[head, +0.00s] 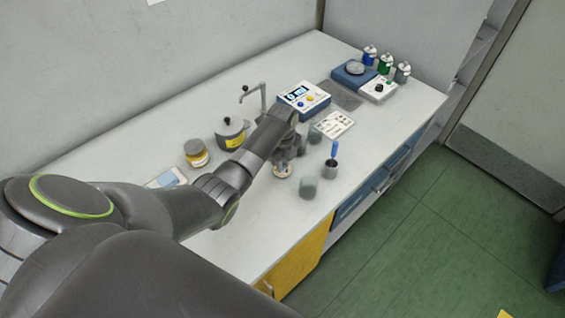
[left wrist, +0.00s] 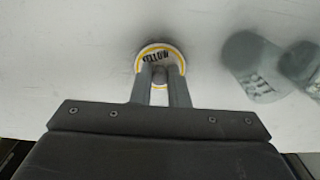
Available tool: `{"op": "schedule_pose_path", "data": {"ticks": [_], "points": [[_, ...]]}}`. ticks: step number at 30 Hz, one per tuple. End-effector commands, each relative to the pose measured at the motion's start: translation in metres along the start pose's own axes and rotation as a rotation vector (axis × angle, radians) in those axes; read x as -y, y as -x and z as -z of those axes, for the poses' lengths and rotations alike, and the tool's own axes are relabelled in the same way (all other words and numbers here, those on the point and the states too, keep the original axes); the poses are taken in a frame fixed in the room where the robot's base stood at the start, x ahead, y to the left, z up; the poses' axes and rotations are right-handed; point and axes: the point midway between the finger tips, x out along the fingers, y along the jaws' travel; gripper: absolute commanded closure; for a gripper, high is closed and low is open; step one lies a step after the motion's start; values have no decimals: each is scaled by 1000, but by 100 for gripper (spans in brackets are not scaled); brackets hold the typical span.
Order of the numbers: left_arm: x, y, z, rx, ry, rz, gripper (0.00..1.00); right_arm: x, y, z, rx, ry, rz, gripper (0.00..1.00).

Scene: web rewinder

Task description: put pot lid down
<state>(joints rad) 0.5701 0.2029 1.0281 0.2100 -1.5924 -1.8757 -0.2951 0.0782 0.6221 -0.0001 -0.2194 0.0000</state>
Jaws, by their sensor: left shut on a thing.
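The pot lid (left wrist: 154,56) is a small round white disc with a yellow rim and the printed word "YELLOW". In the left wrist view my left gripper (left wrist: 160,77) is shut on its knob. In the head view the lid (head: 283,172) shows below my left gripper (head: 284,163), over the open counter right of the middle. I cannot tell whether the lid touches the counter. A grey pot (head: 231,142) with a yellow label stands behind the arm, with a dark knob on top. My right gripper is not in view.
Grey cups stand close to the lid (head: 308,188), one holding a blue item (head: 331,168); two also show in the left wrist view (left wrist: 252,68). A yellow-banded jar (head: 197,154) is at left. A blue device (head: 303,98) and bottles (head: 385,65) stand behind. The counter front (head: 255,243) is clear.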

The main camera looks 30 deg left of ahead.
Motion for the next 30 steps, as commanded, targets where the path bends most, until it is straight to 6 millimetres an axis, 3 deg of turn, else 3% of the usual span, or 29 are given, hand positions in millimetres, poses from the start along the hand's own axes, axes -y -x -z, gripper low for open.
{"op": "schedule_pose_path", "data": {"ticks": [12, 13, 18, 30], "points": [[0, -7, 0, 1, 0, 0, 100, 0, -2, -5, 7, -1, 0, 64], [0, -6, 0, 1, 0, 1, 83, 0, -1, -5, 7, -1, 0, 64], [0, -6, 0, 1, 0, 1, 64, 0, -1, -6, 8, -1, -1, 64], [1, 4, -1, 2, 0, 3, 64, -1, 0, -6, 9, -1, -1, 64]]}}
